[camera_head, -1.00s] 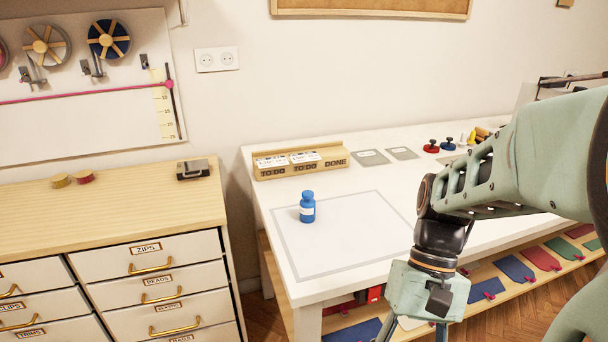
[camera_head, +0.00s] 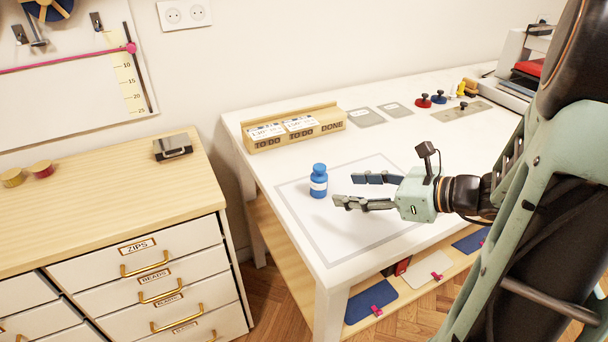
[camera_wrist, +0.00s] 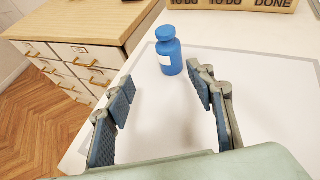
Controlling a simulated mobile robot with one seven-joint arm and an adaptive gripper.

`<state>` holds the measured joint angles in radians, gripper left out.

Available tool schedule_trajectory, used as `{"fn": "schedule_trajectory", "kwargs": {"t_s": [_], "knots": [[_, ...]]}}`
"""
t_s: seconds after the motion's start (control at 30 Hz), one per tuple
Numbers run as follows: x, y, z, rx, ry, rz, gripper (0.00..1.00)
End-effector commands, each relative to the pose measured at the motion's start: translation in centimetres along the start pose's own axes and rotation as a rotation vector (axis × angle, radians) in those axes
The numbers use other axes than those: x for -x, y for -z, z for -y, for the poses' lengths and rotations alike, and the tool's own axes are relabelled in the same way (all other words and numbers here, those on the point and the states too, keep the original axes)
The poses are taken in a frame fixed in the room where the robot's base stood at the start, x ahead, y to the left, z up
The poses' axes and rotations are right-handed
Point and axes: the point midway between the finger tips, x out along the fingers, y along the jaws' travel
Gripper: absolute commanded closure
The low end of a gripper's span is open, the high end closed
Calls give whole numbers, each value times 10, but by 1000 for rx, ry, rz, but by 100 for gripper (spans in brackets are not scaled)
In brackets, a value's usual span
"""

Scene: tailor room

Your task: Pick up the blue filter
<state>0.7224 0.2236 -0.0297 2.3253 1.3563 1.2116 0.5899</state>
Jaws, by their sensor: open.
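The blue filter, a small blue bottle with a white label (camera_head: 319,181), stands upright on the white table, inside a grey outlined rectangle. My gripper (camera_head: 345,190) is open and empty, just to the right of the bottle and low over the table, with its fingers pointing left toward it. In the wrist view the bottle (camera_wrist: 169,52) stands beyond the fingertips, between the lines of the two fingers (camera_wrist: 161,82). It appears apart from both fingers.
A wooden card holder (camera_head: 294,128) stands behind the bottle. Red and blue knobbed items (camera_head: 431,100) lie at the back right. A drawer cabinet (camera_head: 112,212) with a metal box (camera_head: 173,148) is at the left. The table around the bottle is clear.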

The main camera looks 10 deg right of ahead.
Motion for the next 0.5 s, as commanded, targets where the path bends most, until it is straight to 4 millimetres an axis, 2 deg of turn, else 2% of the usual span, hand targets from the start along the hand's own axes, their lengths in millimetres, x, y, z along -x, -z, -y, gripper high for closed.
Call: {"fn": "schedule_trajectory", "kwargs": {"t_s": [0.03,0.17,0.4,0.5], "knots": [[4,1,9,-35,32,11,50],[1,1,18,-76,65,26,50],[-36,0,21,-79,66,27,50],[-46,0,21,-79,67,28,50]]}}
